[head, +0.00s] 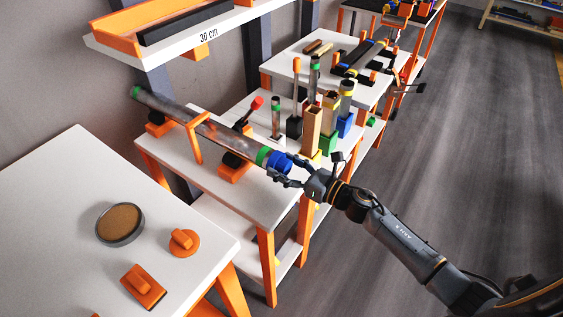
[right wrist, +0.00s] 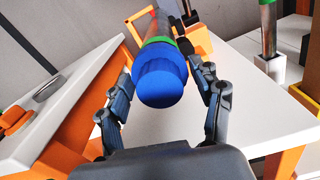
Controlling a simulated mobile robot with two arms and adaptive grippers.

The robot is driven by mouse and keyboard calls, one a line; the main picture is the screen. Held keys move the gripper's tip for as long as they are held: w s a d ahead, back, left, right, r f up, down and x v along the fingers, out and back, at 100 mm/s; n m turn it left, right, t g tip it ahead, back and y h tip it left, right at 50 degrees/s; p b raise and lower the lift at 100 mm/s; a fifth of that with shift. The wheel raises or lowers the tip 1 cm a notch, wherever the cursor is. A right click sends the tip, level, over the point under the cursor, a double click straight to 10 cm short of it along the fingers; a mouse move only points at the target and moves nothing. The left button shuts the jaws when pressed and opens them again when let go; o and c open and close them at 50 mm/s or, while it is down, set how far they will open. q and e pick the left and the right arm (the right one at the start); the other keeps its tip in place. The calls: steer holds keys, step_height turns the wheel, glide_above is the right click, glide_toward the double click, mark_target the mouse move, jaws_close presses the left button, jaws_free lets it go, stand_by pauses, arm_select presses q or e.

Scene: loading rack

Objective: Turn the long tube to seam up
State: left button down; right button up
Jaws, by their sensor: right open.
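The long tube (head: 205,126) lies across orange supports on the white rack table, slanting from back left to front right. It is grey-brown metal with green bands and a blue cap (head: 280,163) at the near end. My right gripper (head: 281,173) is at the capped end. In the right wrist view the blue cap (right wrist: 161,80) sits between the open fingers of the gripper (right wrist: 165,100), with gaps on both sides. I cannot make out a seam on the tube. My left gripper is not in view.
Behind the tube, a red-knobbed lever (head: 257,103) and several upright tubes and coloured blocks (head: 312,128) crowd the table. A white side table (head: 75,210) at left holds a round brown-topped dish (head: 120,223) and orange parts. The floor at right is clear.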

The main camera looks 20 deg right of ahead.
steer(key=shift+w+a, duration=0.3)
steer(key=shift+c, duration=0.4)
steer(key=c, duration=0.8)
